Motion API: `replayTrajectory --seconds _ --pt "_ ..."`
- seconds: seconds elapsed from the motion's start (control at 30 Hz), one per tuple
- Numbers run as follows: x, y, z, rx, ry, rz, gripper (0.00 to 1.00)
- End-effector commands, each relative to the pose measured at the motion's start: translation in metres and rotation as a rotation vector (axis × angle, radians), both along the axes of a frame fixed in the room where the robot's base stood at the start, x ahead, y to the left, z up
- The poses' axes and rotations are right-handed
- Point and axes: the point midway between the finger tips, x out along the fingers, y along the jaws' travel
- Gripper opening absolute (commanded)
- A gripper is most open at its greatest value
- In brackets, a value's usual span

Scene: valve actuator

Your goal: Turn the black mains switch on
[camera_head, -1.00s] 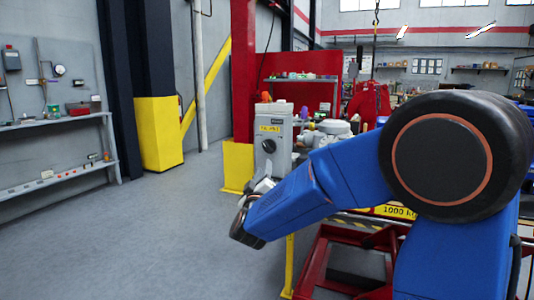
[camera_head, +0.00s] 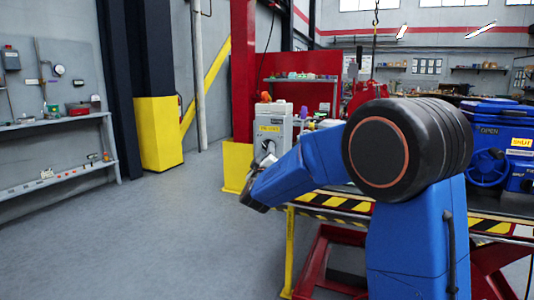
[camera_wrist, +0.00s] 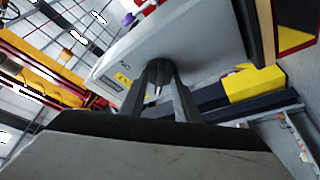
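The grey switch box (camera_head: 283,137) stands past my arm in the head view, with a yellow label (camera_head: 268,128) on its front. The black mains switch (camera_head: 268,146) is a small dark round shape below the label, just above my gripper (camera_head: 265,161). In the wrist view the box's pale face (camera_wrist: 205,45) fills the upper middle. The dark fingers of my gripper (camera_wrist: 160,68) point at that face, their tips close together. The switch is not clear there, and I cannot tell whether the fingers touch or hold it.
A blue valve actuator (camera_head: 490,165) sits on a striped-edge table (camera_head: 330,203) at right. A red post with a yellow base (camera_head: 236,166) stands left of the box. A shelf (camera_head: 60,122) lines the left wall. The floor (camera_head: 150,240) at left is clear.

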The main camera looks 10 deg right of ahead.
Motion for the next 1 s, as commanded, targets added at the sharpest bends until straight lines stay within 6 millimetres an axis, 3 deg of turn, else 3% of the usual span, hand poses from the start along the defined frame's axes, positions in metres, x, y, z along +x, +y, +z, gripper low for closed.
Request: replayTrajectory --seconds 0.17,0.3,0.67,1.0 --pt "-0.0001 0.0 -0.0001 0.0 0.0 0.0 0.29" --pt "-0.0002 0.0 -0.0001 0.0 0.0 0.0 0.0" --pt "0.0001 0.0006 -0.001 0.022 -0.016 0.0 0.0" --pt "0.0017 0.0027 -0.0038 0.188 -0.137 0.0 0.0"
